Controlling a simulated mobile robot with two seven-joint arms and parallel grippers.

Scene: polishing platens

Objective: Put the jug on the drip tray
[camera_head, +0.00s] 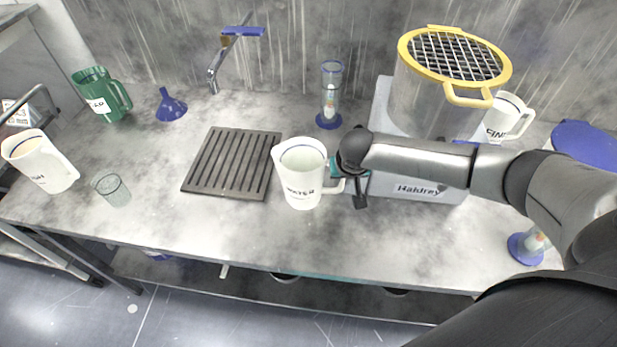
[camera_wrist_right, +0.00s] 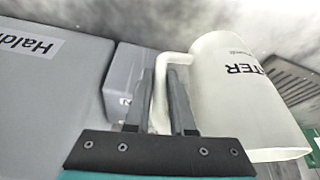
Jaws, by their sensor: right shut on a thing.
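A white jug (camera_head: 301,180) with dark "WATER" lettering is upright just right of the drip tray, its handle toward the right. The dark grey slatted drip tray (camera_head: 232,162) lies on the worktop and is bare. My right gripper (camera_head: 354,181) is shut on the jug's handle; in the right wrist view the fingers (camera_wrist_right: 163,95) are on either side of the handle, with the jug (camera_wrist_right: 240,95) to their right. The drip tray (camera_wrist_right: 292,82) shows beyond the jug there. I cannot tell whether the jug's base is clear of the worktop. My left gripper is not in view.
A grey machine (camera_head: 430,189) with a yellow-rimmed drum (camera_head: 452,75) stands right, partly behind my arm. A tap (camera_head: 216,68) is behind the tray. A glass (camera_head: 112,189), white jug (camera_head: 42,163), green jug (camera_head: 96,98) and blue funnel (camera_head: 171,106) stand left. The worktop before the tray is clear.

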